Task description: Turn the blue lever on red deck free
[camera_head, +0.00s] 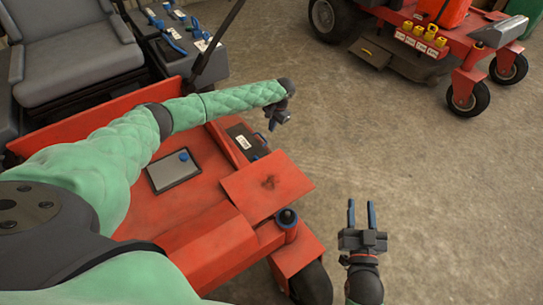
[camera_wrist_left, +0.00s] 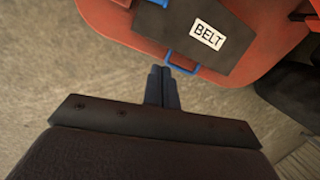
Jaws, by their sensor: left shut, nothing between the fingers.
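On the red deck (camera_head: 268,186) of the mower sits a dark plate with a white label (camera_head: 243,142), which reads BELT in the left wrist view (camera_wrist_left: 208,36). A blue lever (camera_head: 261,138) is at the plate's edge; in the left wrist view a blue loop (camera_wrist_left: 182,62) shows there. My left gripper (camera_head: 273,123) is beside the plate's outer end. Its fingers (camera_wrist_left: 161,72) are shut and empty, with their tips just short of the blue loop; whether they touch it is unclear. My right gripper (camera_head: 361,213) is open and empty, right of the deck.
A grey panel with a blue knob (camera_head: 183,155) lies on the red body. A seat (camera_head: 75,60) and a console with blue levers (camera_head: 175,35) are at the upper left. A second red mower (camera_head: 430,50) stands at the upper right. Concrete floor between is clear.

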